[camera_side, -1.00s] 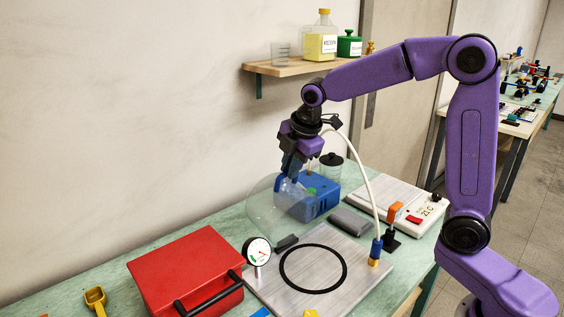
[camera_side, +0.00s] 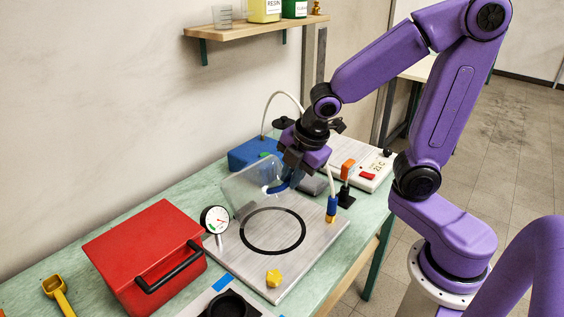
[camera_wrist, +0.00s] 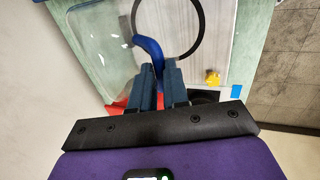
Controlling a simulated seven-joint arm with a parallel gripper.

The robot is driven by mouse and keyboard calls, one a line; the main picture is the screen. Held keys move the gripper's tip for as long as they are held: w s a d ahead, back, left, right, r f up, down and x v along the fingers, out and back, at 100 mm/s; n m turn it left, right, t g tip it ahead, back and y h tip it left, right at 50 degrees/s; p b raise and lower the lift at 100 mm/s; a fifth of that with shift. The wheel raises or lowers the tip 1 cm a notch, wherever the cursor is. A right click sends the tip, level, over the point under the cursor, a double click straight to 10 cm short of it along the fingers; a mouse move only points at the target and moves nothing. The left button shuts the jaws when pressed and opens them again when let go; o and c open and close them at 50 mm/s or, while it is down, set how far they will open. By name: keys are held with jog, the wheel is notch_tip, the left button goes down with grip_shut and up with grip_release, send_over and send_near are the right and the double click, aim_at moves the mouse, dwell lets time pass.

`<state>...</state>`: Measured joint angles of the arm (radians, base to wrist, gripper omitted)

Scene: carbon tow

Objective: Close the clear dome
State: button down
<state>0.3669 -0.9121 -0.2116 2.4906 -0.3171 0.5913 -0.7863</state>
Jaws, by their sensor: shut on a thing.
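The clear dome (camera_side: 246,183) stands tilted up at the back of the grey metal plate (camera_side: 325,236), its open side facing the plate. The black ring (camera_side: 302,240) on the plate is uncovered; part of it shows in the wrist view (camera_wrist: 201,32). My gripper (camera_side: 286,180) is over the back of the plate, shut on the dome's blue handle (camera_side: 273,190). In the wrist view the curved handle (camera_wrist: 150,48) runs between the fingers of my gripper (camera_wrist: 158,72).
A dial gauge (camera_side: 215,220) stands at the plate's left edge beside a red toolbox (camera_side: 140,250). A blue and brass fitting (camera_side: 332,208) with a white hose is at the right. A yellow knob (camera_side: 274,278) is at the front. A blue box (camera_side: 247,153) is behind.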

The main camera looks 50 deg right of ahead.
jog(key=s+f, duration=0.6)
jog(key=f, duration=0.1)
jog(key=shift+s+f, duration=0.15)
jog(key=shift+f, duration=0.2)
jog(key=c, duration=1.1)
grip_release()
jog(key=shift+r, duration=0.1)
jog(key=v, duration=1.7)
jog(key=shift+r, duration=0.15)
